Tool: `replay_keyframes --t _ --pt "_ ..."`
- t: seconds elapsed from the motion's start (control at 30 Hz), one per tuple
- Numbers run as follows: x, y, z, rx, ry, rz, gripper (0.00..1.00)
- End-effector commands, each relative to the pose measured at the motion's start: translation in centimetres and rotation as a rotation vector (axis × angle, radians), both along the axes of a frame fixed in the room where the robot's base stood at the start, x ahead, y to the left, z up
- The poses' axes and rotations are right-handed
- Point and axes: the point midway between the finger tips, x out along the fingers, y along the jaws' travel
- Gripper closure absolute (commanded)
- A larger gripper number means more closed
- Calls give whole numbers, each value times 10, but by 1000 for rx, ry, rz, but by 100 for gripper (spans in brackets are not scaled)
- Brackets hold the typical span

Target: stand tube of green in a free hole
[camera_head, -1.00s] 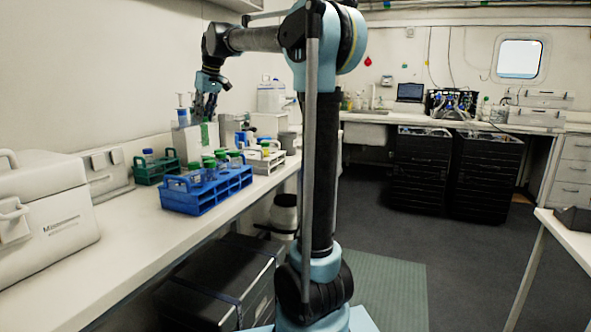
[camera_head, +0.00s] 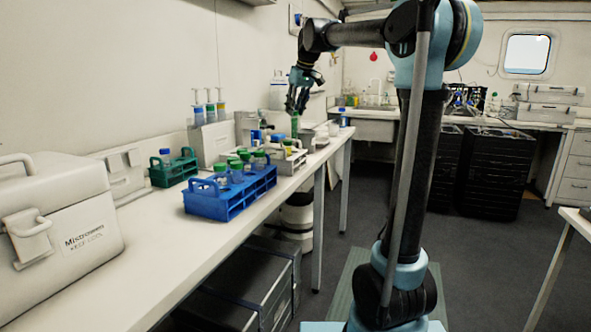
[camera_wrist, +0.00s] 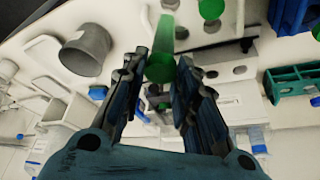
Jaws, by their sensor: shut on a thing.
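My gripper (camera_head: 295,105) is shut on the tube of green (camera_head: 294,124), which hangs below the fingers and looks nearly upright in the head view. In the wrist view the tube (camera_wrist: 165,32) sits between the fingertips of my gripper (camera_wrist: 162,64). The tube is over or just behind the white rack (camera_head: 285,168); its lower end cannot be told clearly from the rack. In the wrist view the white rack (camera_wrist: 228,68) shows bare holes beside the tube, and green caps near the top edge. The blue rack (camera_head: 232,203) holds several green-capped tubes.
A green rack (camera_head: 172,171) with a blue-capped bottle stands to the left. A white box with pipettes (camera_head: 209,140) stands behind. A grey metal cup (camera_wrist: 86,50) stands beside the white rack. A white cooler (camera_head: 60,220) fills the bench's near left.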

Motion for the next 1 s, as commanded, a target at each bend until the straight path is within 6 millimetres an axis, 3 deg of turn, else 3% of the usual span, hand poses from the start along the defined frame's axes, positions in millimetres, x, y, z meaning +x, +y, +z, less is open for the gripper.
replay_keyframes --t 0.27,0.6,0.87,1.0 --pt "0 2 -2 0 0 1 100" --pt "-1 3 -49 0 0 3 100" --pt "-1 3 -66 0 0 3 100" --pt "-1 3 -85 0 0 3 100"
